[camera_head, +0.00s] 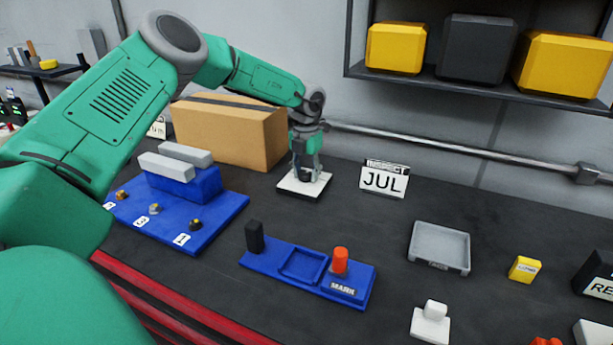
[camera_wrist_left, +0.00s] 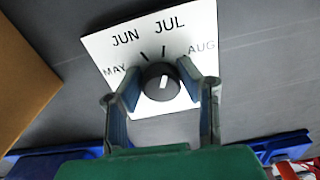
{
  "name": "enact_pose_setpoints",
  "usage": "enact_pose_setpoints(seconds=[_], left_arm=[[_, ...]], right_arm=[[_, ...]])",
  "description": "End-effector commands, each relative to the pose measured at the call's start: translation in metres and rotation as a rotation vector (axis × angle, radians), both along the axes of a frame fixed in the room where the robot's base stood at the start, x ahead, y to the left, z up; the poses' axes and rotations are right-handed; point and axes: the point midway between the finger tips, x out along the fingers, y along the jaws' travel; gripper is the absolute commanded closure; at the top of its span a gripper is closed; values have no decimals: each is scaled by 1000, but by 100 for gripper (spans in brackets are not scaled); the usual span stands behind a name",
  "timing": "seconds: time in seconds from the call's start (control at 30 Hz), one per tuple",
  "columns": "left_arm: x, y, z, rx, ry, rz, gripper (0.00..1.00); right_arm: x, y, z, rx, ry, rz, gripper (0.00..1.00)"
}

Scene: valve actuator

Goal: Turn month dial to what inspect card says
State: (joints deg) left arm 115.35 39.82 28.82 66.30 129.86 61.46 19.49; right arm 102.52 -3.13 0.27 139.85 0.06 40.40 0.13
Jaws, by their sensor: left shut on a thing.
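The inspect card (camera_head: 384,180) stands on the bench right of the dial and reads JUL. The month dial is a white plate (camera_head: 289,184) lying on the bench; in the left wrist view its plate (camera_wrist_left: 105,47) shows MAY, JUN, JUL and AUG around a black knob (camera_wrist_left: 160,88). The knob's white mark points up and slightly right, roughly toward the JUL tick. My left gripper (camera_head: 306,172) is over the dial, and its fingers (camera_wrist_left: 160,80) are shut on the knob from both sides. The fingers hide part of the plate's edges. My right gripper is not in view.
A cardboard box (camera_head: 225,133) stands just left of the dial. A blue numbered block (camera_head: 200,235), a blue MARK fixture (camera_head: 282,279) and a grey tray (camera_head: 438,248) sit nearer. A shelf (camera_head: 470,86) with bins hangs at the back.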

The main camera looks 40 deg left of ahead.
Motion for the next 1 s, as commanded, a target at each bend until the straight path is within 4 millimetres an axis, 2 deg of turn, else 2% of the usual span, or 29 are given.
enact_pose_setpoints(seconds=[0.7, 1.0], left_arm=[[-3, 3, -2, -4, 5, -674, 97], [-2, 5, -1, -1, 2, -906, 97]], right_arm=[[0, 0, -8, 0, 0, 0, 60], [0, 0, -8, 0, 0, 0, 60]])
